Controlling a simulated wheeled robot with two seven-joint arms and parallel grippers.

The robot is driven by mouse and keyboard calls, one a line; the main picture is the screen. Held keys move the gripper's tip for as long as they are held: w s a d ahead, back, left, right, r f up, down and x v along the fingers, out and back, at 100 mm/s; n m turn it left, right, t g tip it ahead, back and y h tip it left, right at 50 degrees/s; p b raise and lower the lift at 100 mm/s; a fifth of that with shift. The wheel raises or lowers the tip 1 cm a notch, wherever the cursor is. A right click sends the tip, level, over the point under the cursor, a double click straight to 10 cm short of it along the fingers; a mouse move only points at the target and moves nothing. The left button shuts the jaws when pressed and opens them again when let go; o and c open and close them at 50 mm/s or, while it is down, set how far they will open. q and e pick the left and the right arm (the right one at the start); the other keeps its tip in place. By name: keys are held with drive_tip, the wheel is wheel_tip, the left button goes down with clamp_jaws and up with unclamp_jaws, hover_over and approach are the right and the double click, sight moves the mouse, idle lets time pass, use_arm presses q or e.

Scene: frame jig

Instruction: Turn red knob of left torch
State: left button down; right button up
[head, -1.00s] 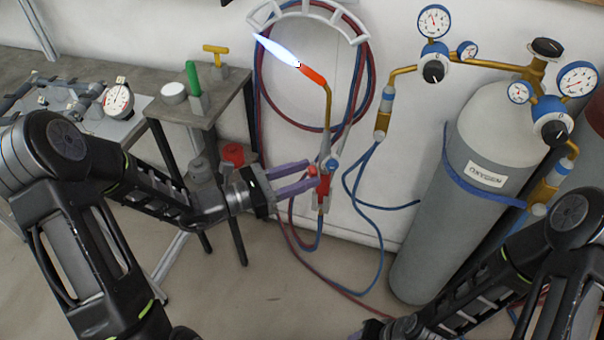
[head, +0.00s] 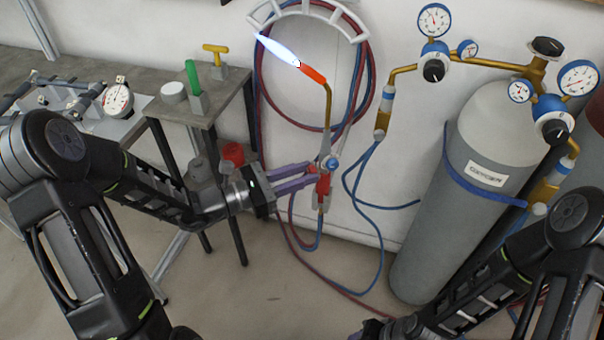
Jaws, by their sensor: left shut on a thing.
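The torch (head: 327,110) hangs upright against the wall, with a bent brass neck and an orange-red tip. A blue-white flame (head: 278,50) points up and left from the tip. The torch's red knob (head: 312,168) sits low on its left side, above a red handle (head: 322,190). A blue knob (head: 332,163) is just right of it. My left gripper (head: 310,174) reaches in from the left, its purple fingers shut on the red knob. The fingertips partly hide the knob. My right arm is at the lower right; its gripper (head: 372,330) is mostly cut off by the bottom edge.
Red and blue hoses (head: 371,75) hang coiled on a white wall bracket (head: 310,8) behind the torch. A grey oxygen cylinder (head: 440,225) with gauges stands at right. A small grey stand (head: 208,112) with green and yellow handles is at left.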

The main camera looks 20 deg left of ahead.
use_arm(q)
drive_tip(key=shift+m+y+b, duration=0.3)
drive_tip(key=shift+m+b, duration=5.6)
drive_tip(key=shift+b, duration=1)
drive_tip(key=c, duration=1.2)
unclamp_jaws()
drive_tip(key=v, duration=0.7)
drive_tip(key=shift+s+a, duration=0.3)
